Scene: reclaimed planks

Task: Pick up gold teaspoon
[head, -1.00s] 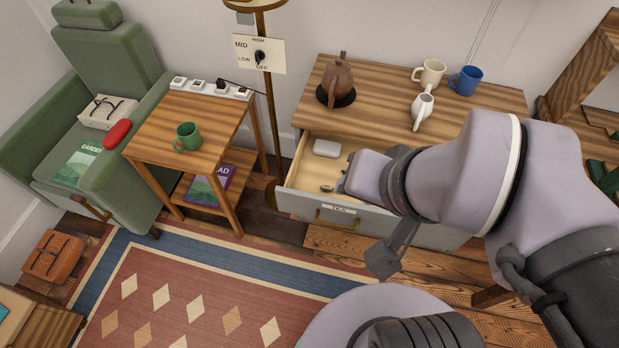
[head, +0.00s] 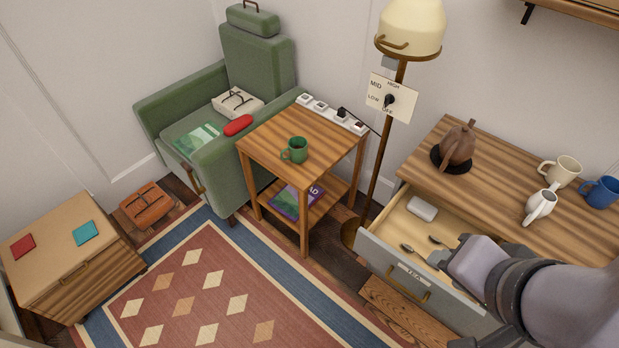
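A pulled-out drawer (head: 388,266) labelled TEA holds two small spoons. One spoon (head: 407,247) lies near the drawer front, left of my gripper; the other spoon (head: 436,240) lies just behind it, close to my gripper. Both look dark or greyish at this size, and I cannot tell which is the gold teaspoon. My gripper (head: 437,258) is low at the drawer, its tip beside the spoons. My arm hides the drawer's right part. The fingers are too small and hidden to show whether they are open or hold anything.
A white box-like item (head: 422,208) lies at the drawer's back left. A lamp pole (head: 382,155) stands left of the drawer.

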